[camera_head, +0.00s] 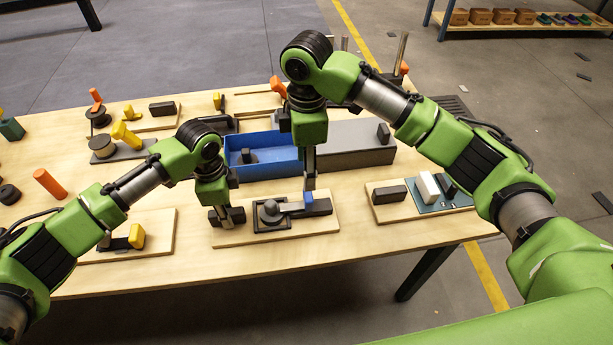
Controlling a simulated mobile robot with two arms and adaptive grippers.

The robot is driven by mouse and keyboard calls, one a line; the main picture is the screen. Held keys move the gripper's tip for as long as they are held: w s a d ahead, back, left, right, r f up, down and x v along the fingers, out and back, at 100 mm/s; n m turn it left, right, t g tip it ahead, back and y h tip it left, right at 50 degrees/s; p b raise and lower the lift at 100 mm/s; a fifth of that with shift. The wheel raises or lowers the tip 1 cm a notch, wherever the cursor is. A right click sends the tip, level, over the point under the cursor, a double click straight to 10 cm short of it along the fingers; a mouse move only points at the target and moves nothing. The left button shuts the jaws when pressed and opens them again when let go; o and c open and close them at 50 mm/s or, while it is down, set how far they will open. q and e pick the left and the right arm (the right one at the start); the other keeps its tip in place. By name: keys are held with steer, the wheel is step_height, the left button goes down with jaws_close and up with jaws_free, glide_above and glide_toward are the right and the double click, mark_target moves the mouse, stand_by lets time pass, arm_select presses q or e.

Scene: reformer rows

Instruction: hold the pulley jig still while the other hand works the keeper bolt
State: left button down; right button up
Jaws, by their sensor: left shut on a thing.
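The pulley jig is a pale wooden board (290,235) near the table's front edge, carrying a dark grey base with a round knob-like pulley (270,212). A dark block with a blue piece (308,198) sits on its right part; I cannot tell whether this is the keeper bolt. My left gripper (228,217) points down at the board's left end, shut on the jig there; its fingers hide what lies between them. My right gripper (310,185) hangs over the jig's right part, its tip at or just above the blue piece. Whether it touches is unclear.
A blue tray (262,140) and a grey box (350,160) stand right behind the jig. Another board (385,210) with blocks lies to the right, and one with a yellow piece (136,236) to the left. Orange-handled and yellow-handled fixtures crowd the table's left and back.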

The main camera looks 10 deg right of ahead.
arm_select(q)
steer(key=shift+a, duration=0.1)
arm_select(e)
steer(key=shift+r, duration=0.3)
arm_select(q)
steer(key=c, duration=1.8)
jaws_free()
steer(key=shift+o, duration=0.2)
steer(key=o, duration=0.8)
steer(key=shift+o, duration=0.2)
steer(key=shift+r, duration=0.1)
arm_select(e)
steer(key=shift+r, duration=0.1)
arm_select(q)
steer(key=shift+r+p, duration=2.9)
steer(key=shift+p, duration=0.3)
arm_select(e)
step_height(320, 180, up, 6)
